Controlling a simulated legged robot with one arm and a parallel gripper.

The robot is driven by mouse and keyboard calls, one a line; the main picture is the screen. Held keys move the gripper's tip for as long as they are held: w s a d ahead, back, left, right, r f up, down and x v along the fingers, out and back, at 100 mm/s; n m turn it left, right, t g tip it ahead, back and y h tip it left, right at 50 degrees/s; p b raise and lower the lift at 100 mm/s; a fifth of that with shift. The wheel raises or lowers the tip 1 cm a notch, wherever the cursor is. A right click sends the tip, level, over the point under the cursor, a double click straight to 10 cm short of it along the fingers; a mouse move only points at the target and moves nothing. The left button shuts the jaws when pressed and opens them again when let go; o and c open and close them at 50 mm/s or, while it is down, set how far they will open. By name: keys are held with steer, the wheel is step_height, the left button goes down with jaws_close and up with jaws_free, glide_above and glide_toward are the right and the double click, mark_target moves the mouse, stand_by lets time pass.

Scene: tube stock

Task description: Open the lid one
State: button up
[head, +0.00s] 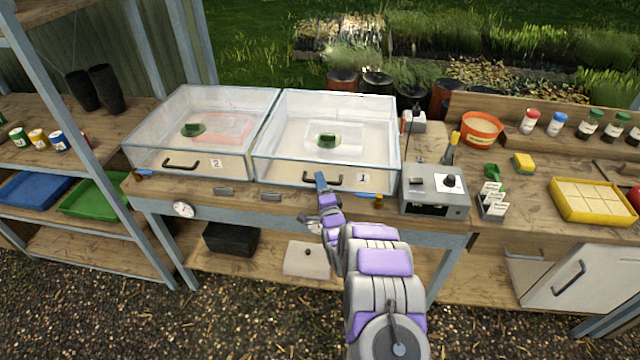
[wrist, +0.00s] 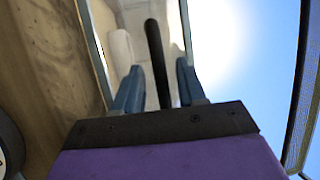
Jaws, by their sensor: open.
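Two clear boxes with lids stand side by side on the wooden bench. The right box, lid one (head: 326,136), carries a label "1" (head: 362,178) and a black handle (head: 322,179) on its front; its lid looks closed. The left box, lid two (head: 200,128), has a label "2" and its own black handle (head: 181,166). My gripper (head: 321,182) is at the left part of handle one. In the wrist view the open fingers (wrist: 158,88) stand on either side of the black handle bar (wrist: 155,62). I cannot tell whether they touch it.
A grey control box (head: 435,190) with a black knob stands right of box one. An orange pot (head: 481,129), a yellow tray (head: 594,201) and several bottles are farther right. A shelf (head: 75,150) with blue and green trays stands at the left. A round gauge (head: 183,209) is on the bench front.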

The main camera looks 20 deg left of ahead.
steer(key=shift+w+a, duration=0.35)
steer(key=shift+a, duration=0.3)
steer(key=shift+d, duration=0.25)
steer(key=shift+d+r, duration=0.1)
steer(key=shift+d, duration=0.15)
steer(key=shift+c, duration=1.1)
steer(key=shift+s+a, duration=0.1)
steer(key=shift+a, duration=0.1)
jaws_close()
